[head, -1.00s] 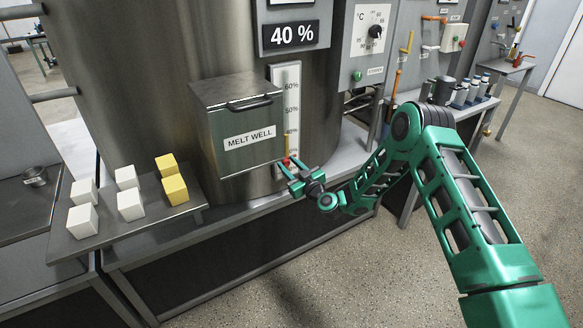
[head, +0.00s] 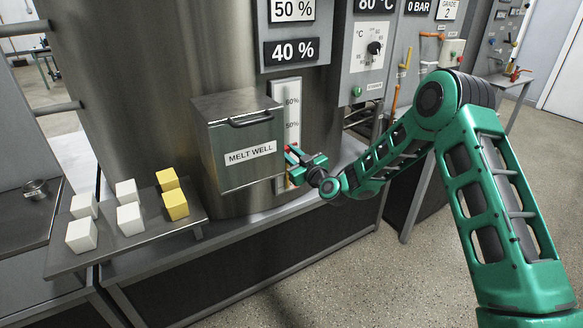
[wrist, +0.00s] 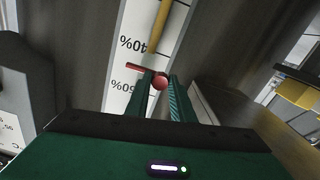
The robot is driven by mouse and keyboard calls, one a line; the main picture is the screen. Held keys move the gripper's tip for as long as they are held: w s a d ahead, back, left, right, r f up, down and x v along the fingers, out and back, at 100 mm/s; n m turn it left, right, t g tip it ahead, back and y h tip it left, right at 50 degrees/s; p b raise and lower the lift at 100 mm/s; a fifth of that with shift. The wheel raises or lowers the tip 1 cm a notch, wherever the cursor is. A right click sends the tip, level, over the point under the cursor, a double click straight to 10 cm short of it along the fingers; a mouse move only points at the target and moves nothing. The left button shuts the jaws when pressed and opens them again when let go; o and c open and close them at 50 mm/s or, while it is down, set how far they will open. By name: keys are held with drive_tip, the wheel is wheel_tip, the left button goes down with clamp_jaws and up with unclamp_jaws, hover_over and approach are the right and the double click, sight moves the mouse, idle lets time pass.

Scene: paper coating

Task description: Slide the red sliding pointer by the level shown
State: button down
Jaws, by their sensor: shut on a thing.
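The red sliding pointer (wrist: 160,82) is on the white scale strip (head: 285,86), right of the melt well (head: 246,150). My gripper (head: 290,155) is shut on its round red knob, with one finger on each side. In the wrist view, where the scale appears upside down, the pointer's red bar lies between the 40% and 50% marks. The amber level column (wrist: 159,28) ends near the 40% mark, short of the bar. In the head view my gripper hides most of the pointer and the lower scale. Signs above read 50 % (head: 292,10) and 40 % (head: 291,50).
The melt well box juts out just left of my gripper. A shelf (head: 153,228) with white and yellow blocks (head: 175,204) stands further left. A dial panel (head: 367,55) with a green button is to the right.

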drive_tip(key=shift+w+d+r, duration=0.1)
drive_tip(key=shift+d+r, duration=0.1)
drive_tip(key=shift+r, duration=0.65)
drive_tip(key=c, duration=1.5)
unclamp_jaws()
drive_tip(key=shift+c, duration=0.2)
drive_tip(key=v, duration=1)
drive_tip(key=shift+s+d, duration=0.2)
drive_tip(key=shift+s, duration=0.05)
